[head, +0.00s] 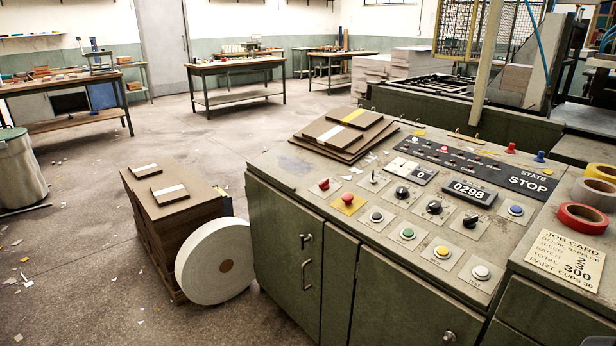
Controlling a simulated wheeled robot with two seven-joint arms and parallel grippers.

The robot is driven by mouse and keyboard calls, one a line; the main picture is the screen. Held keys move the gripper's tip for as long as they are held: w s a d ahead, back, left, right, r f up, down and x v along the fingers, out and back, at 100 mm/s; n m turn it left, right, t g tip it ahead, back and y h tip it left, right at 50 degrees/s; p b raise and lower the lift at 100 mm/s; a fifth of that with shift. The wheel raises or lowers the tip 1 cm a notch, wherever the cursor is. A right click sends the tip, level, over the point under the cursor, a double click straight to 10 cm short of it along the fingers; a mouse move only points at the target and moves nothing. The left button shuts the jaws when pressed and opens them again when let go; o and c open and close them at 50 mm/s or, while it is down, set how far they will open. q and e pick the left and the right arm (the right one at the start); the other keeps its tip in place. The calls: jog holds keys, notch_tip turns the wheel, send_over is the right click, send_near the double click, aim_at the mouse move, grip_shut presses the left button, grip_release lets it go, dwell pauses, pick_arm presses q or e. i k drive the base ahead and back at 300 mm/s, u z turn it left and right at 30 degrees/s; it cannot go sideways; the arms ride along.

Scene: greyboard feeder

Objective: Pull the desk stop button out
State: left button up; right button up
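A red mushroom-shaped button (348,198) sits on a yellow square plate at the left front part of the sloping green-grey control desk (290,163); it looks like the desk stop button. I cannot tell from this view whether it is pressed in or out. A second red button (323,184) on a pale plate is just to its left. The desk's dark panel reads STATE STOP (531,182), and a counter (469,193) reads 0298. Neither of my grippers shows in the head view, and nothing touches the buttons.
Knobs and green (407,233), yellow (442,251), white (481,271) and blue (515,210) buttons crowd the desk. Greyboard sheets (325,139) lie at its back left. Tape rolls (583,218) and a job card (565,260) lie right. A white roll (216,258) leans against stacked board.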

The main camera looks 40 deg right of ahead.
aim_at(348, 198)
jog(key=i, duration=0.9)
jog(key=z, duration=2.6)
